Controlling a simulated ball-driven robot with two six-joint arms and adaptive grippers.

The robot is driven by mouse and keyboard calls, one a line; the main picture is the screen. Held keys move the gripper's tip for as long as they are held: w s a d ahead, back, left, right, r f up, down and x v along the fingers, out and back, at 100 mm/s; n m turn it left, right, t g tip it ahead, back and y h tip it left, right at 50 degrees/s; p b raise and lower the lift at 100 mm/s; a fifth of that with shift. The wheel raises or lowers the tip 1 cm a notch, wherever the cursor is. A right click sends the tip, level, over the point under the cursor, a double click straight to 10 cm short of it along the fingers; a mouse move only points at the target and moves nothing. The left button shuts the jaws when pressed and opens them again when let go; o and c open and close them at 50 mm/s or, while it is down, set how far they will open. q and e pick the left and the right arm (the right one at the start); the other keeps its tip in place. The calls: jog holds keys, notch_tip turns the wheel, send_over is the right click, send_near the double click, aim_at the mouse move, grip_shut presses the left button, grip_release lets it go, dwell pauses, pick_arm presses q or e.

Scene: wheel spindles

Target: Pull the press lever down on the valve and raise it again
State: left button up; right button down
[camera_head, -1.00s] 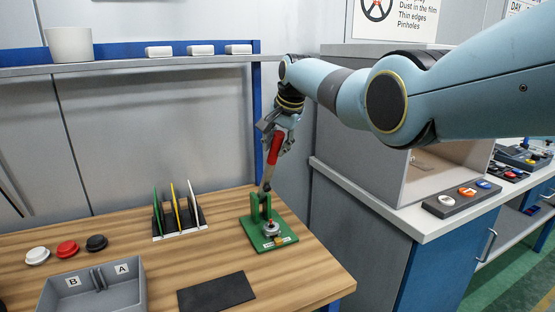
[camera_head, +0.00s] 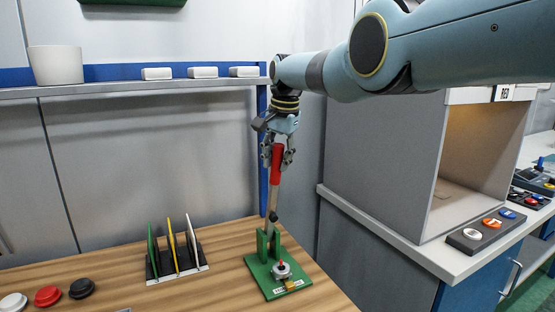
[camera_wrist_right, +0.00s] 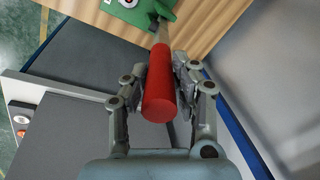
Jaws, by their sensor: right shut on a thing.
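The press lever (camera_head: 271,200) has a red handle (camera_head: 277,166) and stands nearly upright on a green press base (camera_head: 268,272) on the wooden table. A small round metal part with a red tip (camera_head: 281,269), apparently the valve, sits on the base in front of the lever. My right gripper (camera_head: 277,155) is shut on the red handle near its top. In the right wrist view the handle (camera_wrist_right: 161,85) lies between the two fingers of the right gripper (camera_wrist_right: 160,75). My left gripper is not in view.
A rack with colored plates (camera_head: 176,262) stands left of the press. A shelf (camera_head: 130,90) with a white pot (camera_head: 56,65) runs above. A grey booth (camera_head: 385,150) stands at the right.

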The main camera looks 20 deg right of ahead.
jog(key=shift+a, duration=0.15)
jog(key=c, duration=1.3)
grip_release()
jog(key=shift+w, duration=0.1)
jog(key=shift+c, duration=0.2)
jog(key=shift+o, duration=1.4)
jog(key=shift+w+f, duration=0.1)
jog(key=shift+w, duration=0.1)
jog(key=shift+s, duration=0.1)
jog(key=shift+v, duration=0.95)
jog(key=v, duration=1)
